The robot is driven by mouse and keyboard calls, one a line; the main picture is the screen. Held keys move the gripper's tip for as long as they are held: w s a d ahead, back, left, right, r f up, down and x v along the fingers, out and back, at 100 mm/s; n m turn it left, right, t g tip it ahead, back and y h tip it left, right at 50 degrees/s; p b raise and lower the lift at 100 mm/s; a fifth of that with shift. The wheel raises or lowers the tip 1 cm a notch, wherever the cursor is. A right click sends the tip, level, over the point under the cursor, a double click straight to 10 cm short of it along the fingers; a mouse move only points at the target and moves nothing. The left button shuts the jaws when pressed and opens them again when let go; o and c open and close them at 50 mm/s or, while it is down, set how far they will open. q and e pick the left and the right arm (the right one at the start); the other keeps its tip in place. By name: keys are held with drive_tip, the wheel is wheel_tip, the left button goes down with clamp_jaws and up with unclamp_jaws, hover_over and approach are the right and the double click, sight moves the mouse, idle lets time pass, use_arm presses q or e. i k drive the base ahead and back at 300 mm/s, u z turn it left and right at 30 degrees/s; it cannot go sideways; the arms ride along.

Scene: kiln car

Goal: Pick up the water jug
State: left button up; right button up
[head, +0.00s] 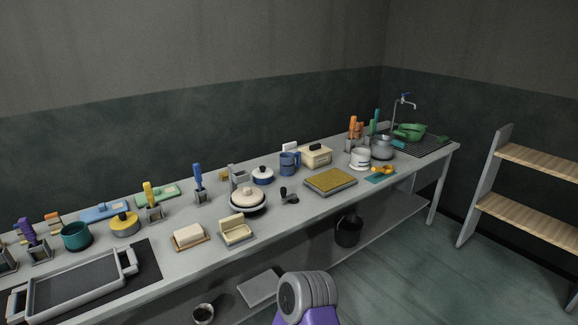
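A blue jug-like vessel (289,163) with a handle stands upright at the back middle of the long grey table (300,212). It looks most like the water jug, but at this size I cannot be sure. A white pot with dark bands (360,158) stands farther right, beside a grey metal pot (382,147). Neither of my grippers is in view. Only a rounded grey and purple part, which seems to be mine, shows at the bottom middle, well apart from the blue vessel.
A yellow-topped tray (330,181) lies in front. A shelf rack (488,184) stands right. Floor between table and rack is clear.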

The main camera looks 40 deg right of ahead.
sight(287, 165)
drive_tip(key=z, duration=1.7)
drive_tip(key=i, duration=0.25)
drive_tip(key=z, duration=0.95)
drive_tip(key=i, duration=1.75)
drive_tip(key=u, duration=0.6)
drive_tip(key=i, duration=1.05)
drive_tip(key=u, duration=1.15)
